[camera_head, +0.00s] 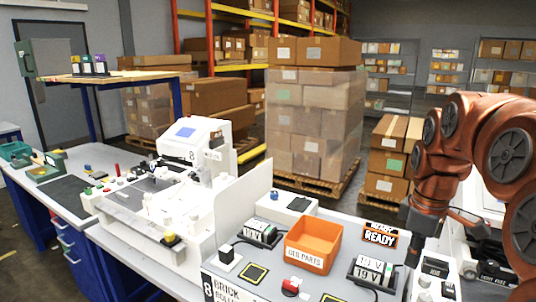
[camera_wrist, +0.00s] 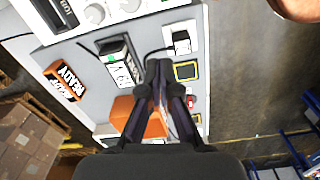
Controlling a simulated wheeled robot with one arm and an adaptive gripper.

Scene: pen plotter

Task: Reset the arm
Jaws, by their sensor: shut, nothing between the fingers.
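My gripper (camera_wrist: 158,66) is shut and empty in the wrist view, its two dark fingers together. It points down over the grey panel of the workbench, and its fingers cover part of the orange bin (camera_wrist: 125,108). In the head view my reddish-brown arm comes in from the right and bends down. The dark gripper (camera_head: 412,250) hangs near the right end of the panel, to the right of the orange bin (camera_head: 313,241). I cannot tell its exact height above the panel.
A white plotter-like machine (camera_head: 168,208) stands left of the panel. Battery-like blocks marked 19 V (camera_head: 370,272), a READY sign (camera_head: 380,236) and a red part (camera_head: 291,286) are on the panel. Wrapped boxes (camera_head: 310,125) stand on a pallet behind. Floor is free between the bench and pallet.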

